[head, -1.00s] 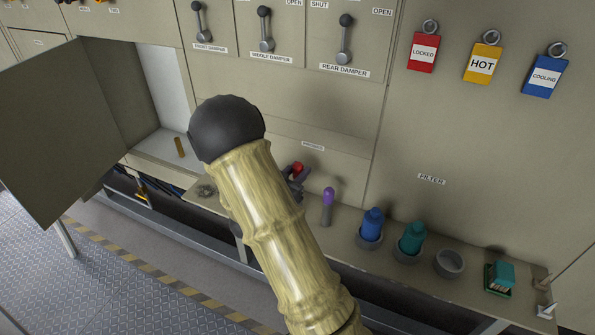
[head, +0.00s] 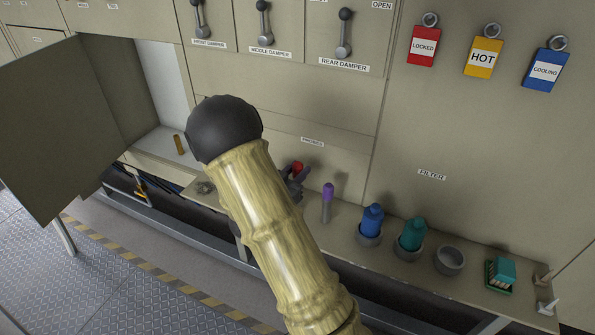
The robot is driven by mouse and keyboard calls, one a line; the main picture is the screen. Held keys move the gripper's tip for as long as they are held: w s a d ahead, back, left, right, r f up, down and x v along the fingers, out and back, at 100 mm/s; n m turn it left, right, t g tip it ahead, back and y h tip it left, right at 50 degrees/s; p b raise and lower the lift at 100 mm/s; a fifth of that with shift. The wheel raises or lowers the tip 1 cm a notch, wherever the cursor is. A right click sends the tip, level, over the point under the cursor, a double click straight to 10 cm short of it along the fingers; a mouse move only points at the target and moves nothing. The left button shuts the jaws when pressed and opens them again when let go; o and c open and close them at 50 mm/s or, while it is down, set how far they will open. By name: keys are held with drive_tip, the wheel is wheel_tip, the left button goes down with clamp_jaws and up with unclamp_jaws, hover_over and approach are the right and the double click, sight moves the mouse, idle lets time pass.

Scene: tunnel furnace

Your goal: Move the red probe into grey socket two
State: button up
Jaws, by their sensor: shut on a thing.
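My gripper (head: 294,172) shows only in part behind my own arm, low in front of the panel under the PROBES label. It is shut on the red probe (head: 297,167), of which only a small red top shows. The probe's lower end is hidden, so I cannot tell whether it touches a socket. A purple-topped probe (head: 327,192) stands upright just to the right of my gripper on the shelf. A small grey ring (head: 205,188) lies on the shelf left of my arm. I cannot read any socket number, and the shelf behind my arm is hidden.
On the shelf to the right stand a blue bottle (head: 372,218) and a teal bottle (head: 412,234) in round holders, an empty grey holder (head: 449,260) and a teal box (head: 500,272). An open cabinet door (head: 70,125) juts out at left.

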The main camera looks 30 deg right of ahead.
drive_tip(key=shift+w+f+b, duration=0.15)
drive_tip(key=shift+f+b, duration=1)
drive_tip(key=shift+f, duration=0.45)
drive_tip(key=shift+f, duration=0.1)
drive_tip(key=shift+f+b, duration=0.35)
drive_tip(key=shift+b, duration=0.15)
drive_tip(key=o, duration=1.1)
